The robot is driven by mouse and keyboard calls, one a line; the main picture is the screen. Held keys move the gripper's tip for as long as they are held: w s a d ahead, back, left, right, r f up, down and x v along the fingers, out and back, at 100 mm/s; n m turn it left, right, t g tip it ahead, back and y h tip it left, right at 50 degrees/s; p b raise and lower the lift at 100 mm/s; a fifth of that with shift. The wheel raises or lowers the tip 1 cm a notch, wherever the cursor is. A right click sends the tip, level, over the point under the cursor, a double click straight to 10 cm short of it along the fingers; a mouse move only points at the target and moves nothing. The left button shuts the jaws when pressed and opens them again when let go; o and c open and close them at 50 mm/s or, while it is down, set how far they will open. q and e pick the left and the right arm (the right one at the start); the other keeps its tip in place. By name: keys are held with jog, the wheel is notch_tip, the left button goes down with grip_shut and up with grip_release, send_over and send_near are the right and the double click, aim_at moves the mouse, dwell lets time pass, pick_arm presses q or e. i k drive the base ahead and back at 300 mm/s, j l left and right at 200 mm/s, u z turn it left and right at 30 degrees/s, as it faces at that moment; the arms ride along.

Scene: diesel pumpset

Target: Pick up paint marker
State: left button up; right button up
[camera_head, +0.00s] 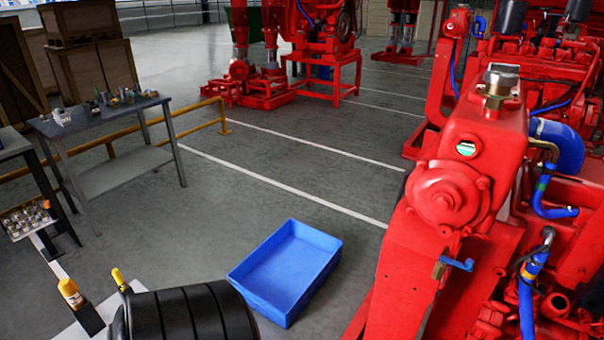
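A slim yellow marker-like stick (120,280) stands at the lower left, behind a black ribbed cylinder (185,315); it looks like the paint marker, and its lower part is hidden. A thicker yellow and white item (72,292) stands to its left, against a black block. Both are at a pale surface (72,334) cut off by the bottom edge. I see neither of my grippers.
An empty blue bin (285,268) lies on the floor in the middle. The large red diesel pumpset (445,195) fills the right side. A grey table (115,178) with small parts stands at the left, near a yellow rail (205,130). Open floor lies between.

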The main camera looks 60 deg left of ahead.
aim_at(117, 274)
jog(key=u, duration=3.25)
jog(key=i+j+z, duration=0.1)
jog(key=i+z, duration=0.15)
jog(key=z, duration=0.25)
